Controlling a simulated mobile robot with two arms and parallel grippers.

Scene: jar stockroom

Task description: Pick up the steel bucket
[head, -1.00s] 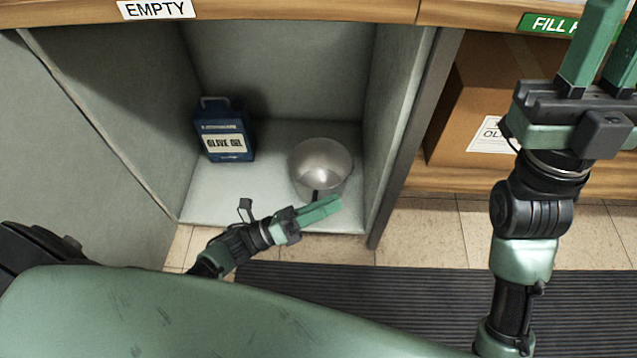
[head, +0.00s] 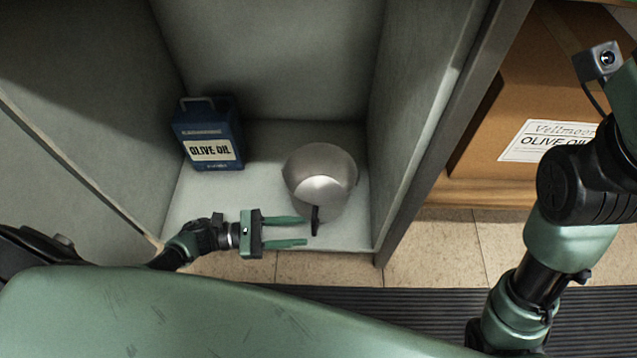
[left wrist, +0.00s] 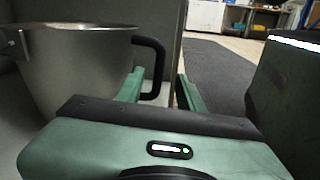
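The steel bucket (head: 320,178) stands on the floor of the open cupboard bay, at its right side. Its black handle (head: 315,220) is on the near side. My left gripper (head: 306,231) is open, low in front of the bucket, its fingers pointing right with the tips by the handle. In the left wrist view the bucket (left wrist: 75,75) fills the left side, rim up, and the handle (left wrist: 157,68) shows between the two open fingers (left wrist: 162,90). I cannot tell whether they touch it. My right arm is at the right of the head view; its gripper is out of frame.
A blue olive oil can (head: 208,135) stands at the back left of the bay. The bay's right wall (head: 425,130) is close beside the bucket. A cardboard box (head: 500,110) sits in the bay to the right. A dark ribbed mat (head: 420,310) lies in front.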

